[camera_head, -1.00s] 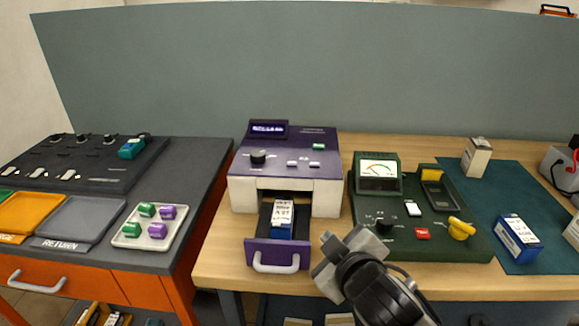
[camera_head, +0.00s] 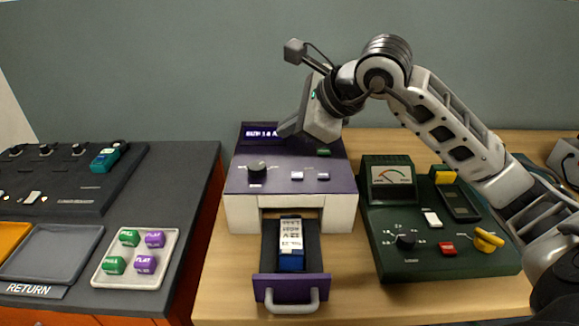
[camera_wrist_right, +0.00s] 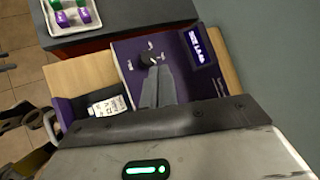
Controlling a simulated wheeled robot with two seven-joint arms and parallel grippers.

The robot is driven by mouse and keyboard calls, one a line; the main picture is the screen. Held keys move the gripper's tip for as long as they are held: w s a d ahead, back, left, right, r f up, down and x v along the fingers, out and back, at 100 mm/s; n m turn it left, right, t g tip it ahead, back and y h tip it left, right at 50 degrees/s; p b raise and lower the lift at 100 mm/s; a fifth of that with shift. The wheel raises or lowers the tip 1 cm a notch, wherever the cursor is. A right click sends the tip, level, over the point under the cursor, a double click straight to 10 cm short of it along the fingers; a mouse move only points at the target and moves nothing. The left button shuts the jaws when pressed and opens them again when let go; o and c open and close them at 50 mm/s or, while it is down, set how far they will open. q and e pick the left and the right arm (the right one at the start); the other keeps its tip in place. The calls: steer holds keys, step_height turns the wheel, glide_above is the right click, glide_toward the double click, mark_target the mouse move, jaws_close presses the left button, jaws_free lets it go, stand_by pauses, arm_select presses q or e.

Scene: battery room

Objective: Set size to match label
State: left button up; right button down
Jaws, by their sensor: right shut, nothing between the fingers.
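The purple and white machine (camera_head: 240,210) has a black dial (camera_head: 257,167) on its top and a lit display (camera_head: 262,132) behind it. Its front drawer (camera_head: 315,255) is pulled out, with a blue and white labelled battery (camera_head: 291,245) lying in it. The label text is too small to read. My right gripper (camera_head: 288,128) is shut and empty, above the back of the machine. In the right wrist view the shut fingers (camera_wrist_right: 157,88) point toward the dial (camera_wrist_right: 149,58), partly overlapping it; contact cannot be told. My left gripper is not in view.
A green meter box (camera_head: 430,260) with a yellow knob stands to the right. A white tray (camera_head: 125,283) with green and purple blocks and a grey return tray (camera_head: 60,250) lie on the dark table at left. A wall panel stands behind.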

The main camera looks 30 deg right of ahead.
mark_target(302, 177)
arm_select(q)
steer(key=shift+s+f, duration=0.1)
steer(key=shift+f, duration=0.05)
arm_select(e)
steer(key=d, duration=0.1)
steer(key=d+h, duration=0.1)
steer(key=d, duration=0.1)
steer(key=shift+w+r+h, duration=0.15)
steer(key=shift+r+h, duration=0.15)
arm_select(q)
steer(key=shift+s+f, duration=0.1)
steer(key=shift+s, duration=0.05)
